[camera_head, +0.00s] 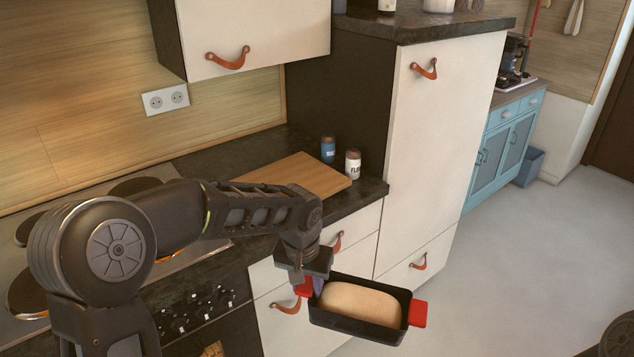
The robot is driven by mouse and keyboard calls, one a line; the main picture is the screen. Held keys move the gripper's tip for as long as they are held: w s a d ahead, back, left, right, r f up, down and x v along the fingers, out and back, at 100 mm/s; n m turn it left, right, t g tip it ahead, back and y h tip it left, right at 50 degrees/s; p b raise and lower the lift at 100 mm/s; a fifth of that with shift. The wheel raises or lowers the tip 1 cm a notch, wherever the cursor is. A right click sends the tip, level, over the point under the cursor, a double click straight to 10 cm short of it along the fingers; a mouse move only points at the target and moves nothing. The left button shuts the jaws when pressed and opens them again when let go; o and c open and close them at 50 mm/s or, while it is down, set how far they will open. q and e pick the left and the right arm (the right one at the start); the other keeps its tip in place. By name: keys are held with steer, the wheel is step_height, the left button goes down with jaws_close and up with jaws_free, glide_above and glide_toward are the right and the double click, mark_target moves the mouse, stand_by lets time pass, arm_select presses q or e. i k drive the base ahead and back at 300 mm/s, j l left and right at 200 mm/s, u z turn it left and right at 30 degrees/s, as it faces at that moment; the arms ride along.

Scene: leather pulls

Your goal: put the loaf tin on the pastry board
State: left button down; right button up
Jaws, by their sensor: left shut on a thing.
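The loaf tin (355,327) is a black rectangular pan with red end grips, and a pale loaf (362,304) lies in it. My left gripper (314,283) is shut on the tin at its left end, by the red grip there. The tin hangs in front of the drawers, out past the counter's edge. The pastry board (300,174) is a flat wooden board on the dark counter, behind my left forearm, which hides its near left part. No loaf tin is on the board. My right gripper is not in view.
A blue jar (328,150) and a white-labelled jar (352,164) stand at the board's back right. A tall cabinet (432,150) rises right of the counter. A hob (140,186) lies to the left. A wall cupboard (255,38) hangs above.

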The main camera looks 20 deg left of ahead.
mark_target(285, 181)
steer(key=i+l, duration=0.65)
steer(key=i, duration=0.1)
